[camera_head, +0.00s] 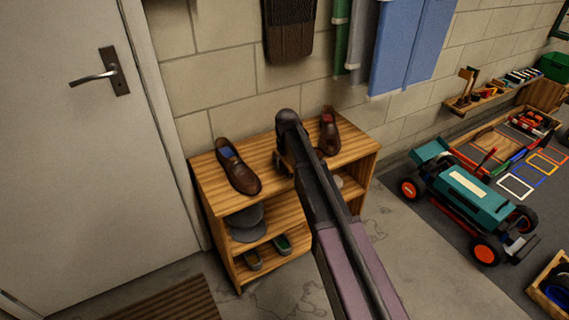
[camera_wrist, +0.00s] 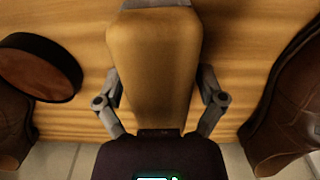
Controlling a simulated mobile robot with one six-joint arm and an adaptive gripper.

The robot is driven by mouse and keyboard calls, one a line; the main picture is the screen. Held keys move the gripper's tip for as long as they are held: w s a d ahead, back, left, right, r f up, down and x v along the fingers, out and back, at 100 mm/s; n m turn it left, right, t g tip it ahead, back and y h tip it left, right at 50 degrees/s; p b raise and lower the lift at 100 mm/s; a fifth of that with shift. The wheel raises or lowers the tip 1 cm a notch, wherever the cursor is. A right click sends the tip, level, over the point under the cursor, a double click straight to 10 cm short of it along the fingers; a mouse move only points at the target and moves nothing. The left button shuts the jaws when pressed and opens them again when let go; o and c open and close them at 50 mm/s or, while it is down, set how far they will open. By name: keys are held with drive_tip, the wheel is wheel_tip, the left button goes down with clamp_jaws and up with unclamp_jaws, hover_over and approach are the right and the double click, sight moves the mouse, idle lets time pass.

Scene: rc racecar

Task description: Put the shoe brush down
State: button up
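The shoe brush (camera_wrist: 152,70) has a tan wooden body and fills the middle of the wrist view. My gripper (camera_wrist: 160,82) has a grey finger along each side of it, and both appear to touch it. The brush is over the wooden top of the shoe rack (camera_head: 205,178); I cannot tell whether it rests on the wood. Its bristles are hidden. In the head view my arm covers most of the gripper and brush, between the two brown shoes.
One brown shoe (camera_head: 238,168) stands left on the rack top, another (camera_head: 329,132) at the right. A round dark tin (camera_wrist: 38,68) lies left of the brush. Lower shelves hold a grey cap (camera_head: 246,224) and small shoes. An RC car (camera_head: 468,194) stands right.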

sight(287, 158)
drive_tip(key=shift+r, duration=0.2)
idle(0.4)
drive_tip(key=r+p, duration=1.2)
drive_tip(key=shift+s, duration=0.2)
idle(0.3)
drive_tip(key=shift+d, duration=0.1)
idle(0.6)
drive_tip(key=s+d+m, duration=0.6)
drive_tip(key=s+d, duration=1.6)
drive_tip(key=s, duration=0.3)
drive_tip(key=shift+m, duration=0.4)
drive_tip(key=shift+s, duration=0.1)
